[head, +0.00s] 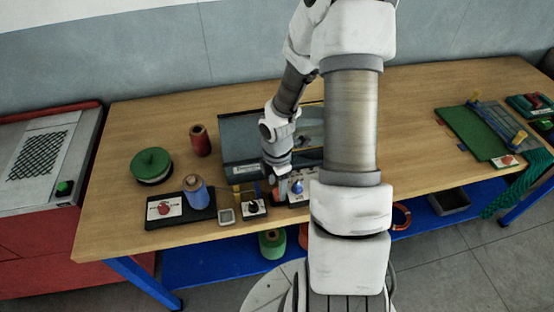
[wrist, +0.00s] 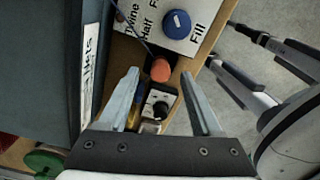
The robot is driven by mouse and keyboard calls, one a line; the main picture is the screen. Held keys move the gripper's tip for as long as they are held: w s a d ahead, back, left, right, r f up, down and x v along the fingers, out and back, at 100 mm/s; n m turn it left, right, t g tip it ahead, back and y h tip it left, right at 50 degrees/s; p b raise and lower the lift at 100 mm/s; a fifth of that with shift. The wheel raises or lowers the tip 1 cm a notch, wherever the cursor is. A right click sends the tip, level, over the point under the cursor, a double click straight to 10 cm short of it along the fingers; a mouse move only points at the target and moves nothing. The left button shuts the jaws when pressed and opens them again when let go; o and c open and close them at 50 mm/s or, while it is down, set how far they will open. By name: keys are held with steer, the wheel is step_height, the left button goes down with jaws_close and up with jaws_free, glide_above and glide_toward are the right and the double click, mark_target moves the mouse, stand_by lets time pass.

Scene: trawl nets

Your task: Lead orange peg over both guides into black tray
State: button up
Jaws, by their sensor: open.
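The orange peg (wrist: 160,70) shows end-on in the wrist view, between and slightly past my gripper's fingertips (wrist: 160,76). The gripper is open, with a gap on each side of the peg; contact is not visible. A thin dark line runs from near the peg up to the left. In the head view my gripper (head: 277,184) is low at the table's front edge, and the peg is hard to make out there.
A grey case (head: 240,135) stands behind my gripper. A blue-knobbed panel marked "Fill" (wrist: 183,32) and a black-knobbed box (wrist: 160,104) flank the peg. A small white device (head: 226,216), red spool (head: 200,141) and green spool (head: 151,164) stand left.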

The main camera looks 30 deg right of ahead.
step_height(320, 180, up, 15)
steer(key=p, duration=0.3)
stand_by(0.4)
